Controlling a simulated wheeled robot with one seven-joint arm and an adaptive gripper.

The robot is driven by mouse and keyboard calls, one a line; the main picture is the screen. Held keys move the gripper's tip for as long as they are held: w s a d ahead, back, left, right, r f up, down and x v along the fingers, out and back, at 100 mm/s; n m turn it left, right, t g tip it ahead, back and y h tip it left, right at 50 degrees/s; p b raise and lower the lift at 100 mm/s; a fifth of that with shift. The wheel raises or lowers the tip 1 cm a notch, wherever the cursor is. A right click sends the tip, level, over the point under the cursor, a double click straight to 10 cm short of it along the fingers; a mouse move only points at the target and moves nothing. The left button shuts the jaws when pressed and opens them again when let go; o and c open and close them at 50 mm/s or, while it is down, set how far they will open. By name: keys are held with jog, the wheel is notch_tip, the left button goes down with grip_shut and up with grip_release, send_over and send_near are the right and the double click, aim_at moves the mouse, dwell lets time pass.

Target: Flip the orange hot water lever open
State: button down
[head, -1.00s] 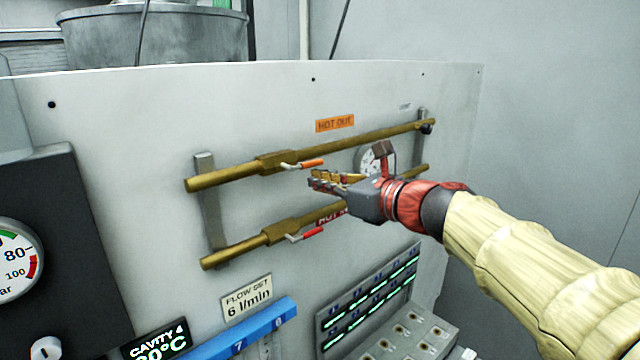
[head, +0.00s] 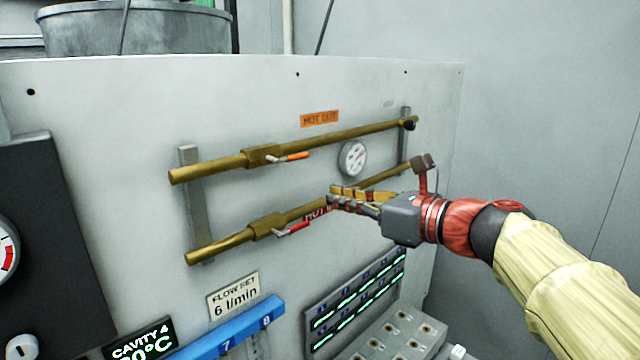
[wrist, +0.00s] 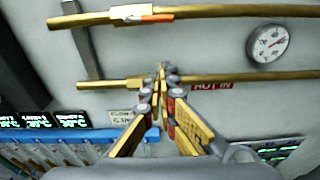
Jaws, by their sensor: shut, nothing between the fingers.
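The orange lever (head: 291,157) sits on the valve of the upper brass pipe (head: 340,136), under the orange HOT OUT label (head: 319,118). It lies roughly along the pipe and points right. It also shows at the top of the wrist view (wrist: 156,18). A red lever (head: 292,229) is on the valve of the lower brass pipe (head: 225,246), beside the red HOT IN label (head: 318,213), which is partly hidden by my gripper. My gripper (head: 331,198) is shut and empty, to the right of and below the orange lever, apart from it. In the wrist view the fingertips (wrist: 163,68) meet near the lower pipe.
A round gauge (head: 352,158) is on the panel between the pipes, right of the orange lever. Below are a FLOW SET plate (head: 233,296), a blue manifold (head: 228,331) and a lit display block (head: 354,293). The panel left of my gripper is clear between the pipes.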

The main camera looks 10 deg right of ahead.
aim_at(297, 157)
jog(key=p+x, duration=0.2)
jog(key=x, duration=0.8)
jog(key=r, duration=0.1)
jog(key=r+p, duration=0.1)
jog(key=r, duration=0.1)
jog(key=shift+s+d+r+p, duration=0.2)
jog(key=shift+s+r+p, duration=0.1)
jog(key=shift+r, duration=0.1)
jog(key=shift+s, duration=0.1)
jog(key=shift+d+r+n, duration=0.15)
jog(key=shift+r+n, duration=0.15)
jog(key=shift+r, duration=0.35)
jog(key=shift+b, duration=0.35)
